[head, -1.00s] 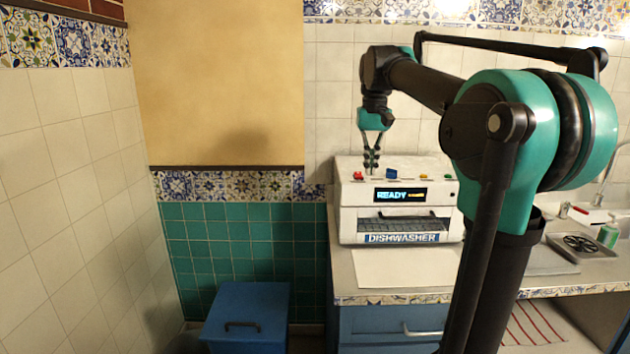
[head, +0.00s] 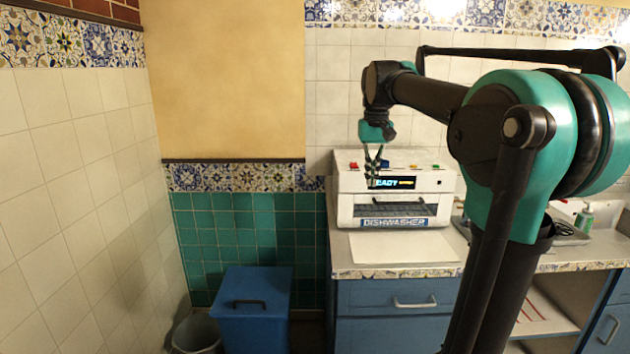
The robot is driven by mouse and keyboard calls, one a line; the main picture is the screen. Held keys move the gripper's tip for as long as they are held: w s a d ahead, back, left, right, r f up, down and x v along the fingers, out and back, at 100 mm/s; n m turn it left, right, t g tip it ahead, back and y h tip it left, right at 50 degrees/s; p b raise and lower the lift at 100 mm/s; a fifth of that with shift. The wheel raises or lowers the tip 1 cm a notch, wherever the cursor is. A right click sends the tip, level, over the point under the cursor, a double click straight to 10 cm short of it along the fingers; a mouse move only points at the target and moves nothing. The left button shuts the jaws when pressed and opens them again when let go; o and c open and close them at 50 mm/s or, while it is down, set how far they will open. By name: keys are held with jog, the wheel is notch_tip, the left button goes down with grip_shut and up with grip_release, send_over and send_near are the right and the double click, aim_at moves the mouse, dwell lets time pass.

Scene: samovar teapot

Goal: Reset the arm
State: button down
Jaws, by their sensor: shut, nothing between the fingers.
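My gripper (head: 373,183) hangs from my raised arm, pointing down. It is shut and empty. In the head view it overlaps the front of the white dishwasher (head: 348,212), covering part of its lit "READY" display (head: 395,183). The dishwasher stands on the counter and its front is closed. How far the gripper is from the dishwasher I cannot tell. My arm's elbow and upper links fill the right side of the view.
The counter (head: 395,272) runs to the right, with a sink area and a soap bottle (head: 584,219) behind my arm. A white mat (head: 400,247) lies before the dishwasher. A blue lidded bin (head: 253,325) and a grey bucket (head: 197,335) stand on the floor at left.

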jog(key=s+d+f+t, duration=0.1)
jog(key=s+f, duration=0.6)
jog(key=f, duration=0.4)
jog(key=s+d+f+t, duration=0.1)
jog(key=s+f, duration=0.6)
jog(key=f, duration=0.4)
jog(key=s+d+f+t, duration=0.1)
jog(key=s+f, duration=0.6)
jog(key=f, duration=0.5)
jog(key=shift+s+d+t, duration=0.25)
jog(key=shift+d+t, duration=0.1)
jog(key=shift+t, duration=0.05)
jog(key=c, duration=2.3)
grip_release()
